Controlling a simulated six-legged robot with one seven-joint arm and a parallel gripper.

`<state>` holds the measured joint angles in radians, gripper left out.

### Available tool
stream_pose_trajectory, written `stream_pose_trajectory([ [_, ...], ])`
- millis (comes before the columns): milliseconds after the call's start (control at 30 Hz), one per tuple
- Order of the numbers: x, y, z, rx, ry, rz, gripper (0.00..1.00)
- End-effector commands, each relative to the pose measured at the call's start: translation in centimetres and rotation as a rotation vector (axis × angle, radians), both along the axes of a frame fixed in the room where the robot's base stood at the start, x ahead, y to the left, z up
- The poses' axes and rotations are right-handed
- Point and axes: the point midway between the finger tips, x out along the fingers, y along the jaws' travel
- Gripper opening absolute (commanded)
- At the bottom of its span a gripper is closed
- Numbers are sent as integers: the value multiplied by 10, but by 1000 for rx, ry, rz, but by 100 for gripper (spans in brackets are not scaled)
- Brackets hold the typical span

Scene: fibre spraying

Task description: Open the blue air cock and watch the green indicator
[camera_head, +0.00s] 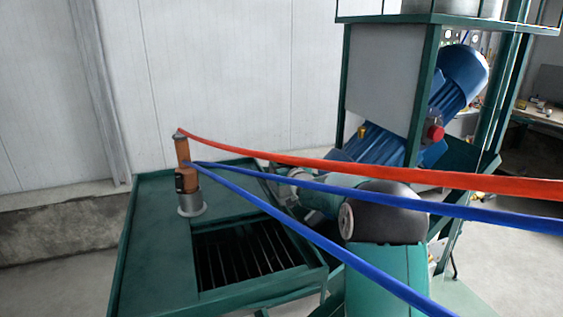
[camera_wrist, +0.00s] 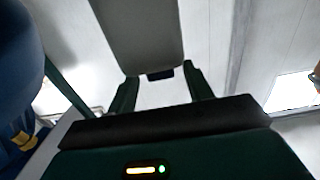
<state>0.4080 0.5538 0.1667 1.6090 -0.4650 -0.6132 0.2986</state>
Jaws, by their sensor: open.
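My gripper (camera_wrist: 160,74) shows in the wrist view with its two green fingers spread apart and nothing held between them. In the head view my arm reaches away past the green table; the fingers cannot be made out there. An orange and grey cylindrical device (camera_head: 184,180) stands upright on the green table. A red hose (camera_head: 370,175) meets its top, and two blue hoses (camera_head: 290,229) run from its side. I cannot pick out a blue air cock or a green indicator for certain; small round fittings (camera_head: 448,34) at the upper right are too small to tell.
The green table (camera_head: 150,245) has a dark grated opening (camera_head: 240,255). A green frame (camera_head: 428,95) holds blue motors (camera_head: 460,80) and a red knob (camera_head: 434,132) at right. The hoses cross in front of my arm. Floor (camera_head: 60,287) at left is clear.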

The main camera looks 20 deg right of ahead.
Motion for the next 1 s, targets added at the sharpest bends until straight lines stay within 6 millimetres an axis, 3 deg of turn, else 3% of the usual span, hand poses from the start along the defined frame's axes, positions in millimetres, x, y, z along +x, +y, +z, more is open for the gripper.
stream_pose_trajectory([
  [133, 13, 2, 0, 0, -1, 1, 51],
  [433, 16, 2, 0, 0, -1, 0, 51],
  [667, 16, 2, 0, 0, -1, 0, 8],
  [1000, 16, 2, 1, 0, -1, -21, 6],
])
